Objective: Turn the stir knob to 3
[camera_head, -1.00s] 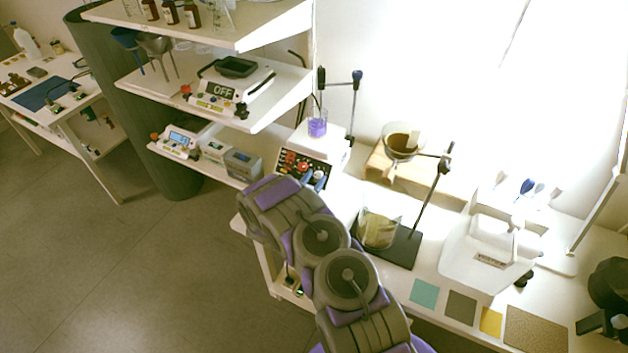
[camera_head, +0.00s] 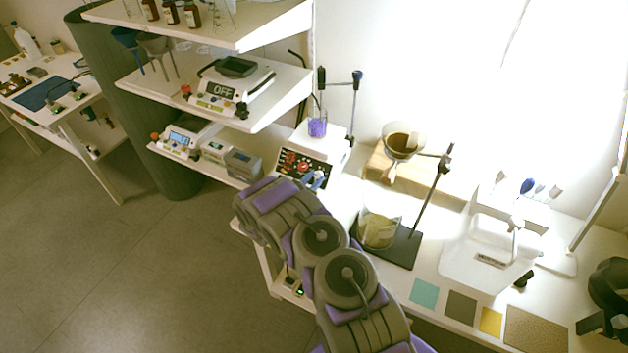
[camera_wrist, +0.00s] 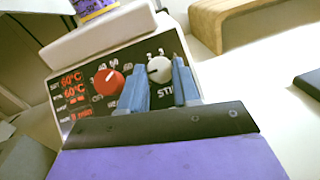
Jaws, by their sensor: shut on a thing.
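The hot plate stirrer (camera_head: 307,167) stands on the bench beside the shelves, with its black panel facing my arm. In the wrist view its white stir knob (camera_wrist: 159,70) sits right of a red knob (camera_wrist: 108,82). My gripper (camera_wrist: 158,76) has its two blue fingers on either side of the stir knob, shut on it. The fingers hide part of the dial and of the STIR label. I cannot read the knob's setting surely. In the head view the blue fingers (camera_head: 315,181) reach the panel; my arm hides some of the front.
A beaker with purple contents (camera_head: 317,127) stands on the plate, close above the panel. A stand rod (camera_head: 355,95) is behind it. A shelf with scales (camera_head: 232,88) is at left. A beaker on a dark stand base (camera_head: 379,230) is to the right.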

